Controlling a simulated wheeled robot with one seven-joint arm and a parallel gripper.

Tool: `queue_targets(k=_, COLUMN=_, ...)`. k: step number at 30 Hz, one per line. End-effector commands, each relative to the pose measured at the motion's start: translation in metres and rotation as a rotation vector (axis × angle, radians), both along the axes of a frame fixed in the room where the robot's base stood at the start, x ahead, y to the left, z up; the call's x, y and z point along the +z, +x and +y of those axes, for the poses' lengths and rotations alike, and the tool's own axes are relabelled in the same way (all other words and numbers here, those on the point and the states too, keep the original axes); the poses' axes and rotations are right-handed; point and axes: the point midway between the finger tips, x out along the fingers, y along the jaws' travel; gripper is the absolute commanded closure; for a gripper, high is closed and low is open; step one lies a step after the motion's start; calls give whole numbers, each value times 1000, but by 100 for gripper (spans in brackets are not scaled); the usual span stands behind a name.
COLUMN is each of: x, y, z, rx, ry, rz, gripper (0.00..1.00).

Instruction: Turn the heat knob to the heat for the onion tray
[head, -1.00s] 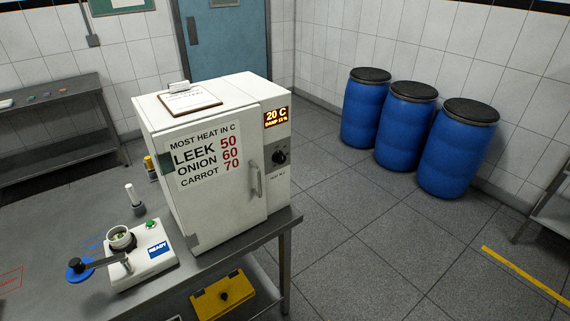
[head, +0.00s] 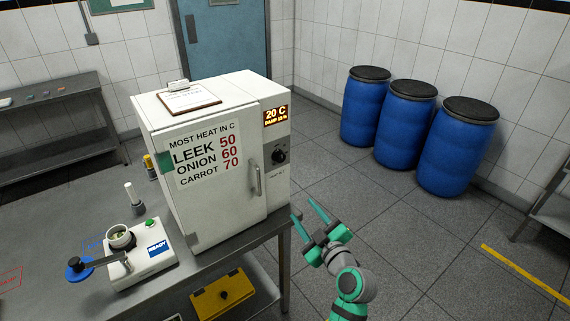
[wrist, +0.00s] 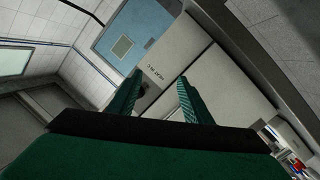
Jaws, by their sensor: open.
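The heat knob (head: 278,156) is a black round dial on the right front panel of the white oven (head: 205,215). Above it the display (head: 276,116) reads 20 C with a smaller damp line below. The chart (head: 204,156) on the door reads "Most heat in C": leek 50, onion 60, carrot 70. My gripper (head: 307,215) is open and empty, below and to the right of the knob, apart from it. In the wrist view the two green fingers (wrist: 155,98) point at the oven's front, with a dark round part, likely the knob (wrist: 148,97), partly hidden behind the left finger.
The oven stands on a grey table (head: 60,240) with a vertical door handle (head: 257,180) left of the knob. A white device (head: 150,255) marked READY stands at left. Blue barrels (head: 455,150) stand at the back right.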

Motion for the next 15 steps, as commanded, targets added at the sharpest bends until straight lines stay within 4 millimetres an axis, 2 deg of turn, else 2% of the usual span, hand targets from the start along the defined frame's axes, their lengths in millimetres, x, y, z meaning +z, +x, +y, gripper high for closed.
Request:
queue_targets(k=1, x=24, y=10, z=-1, rx=30, ry=-20, rz=-37, gripper=55)
queue_targets(k=6, x=76, y=24, z=2, rx=116, ry=-86, rz=-122, gripper=55)
queue_targets(k=10, x=95, y=28, z=3, rx=152, ry=-112, rz=-157, gripper=55)
queue_targets(k=15, x=102, y=36, z=9, rx=166, ry=-122, rz=-170, gripper=55)
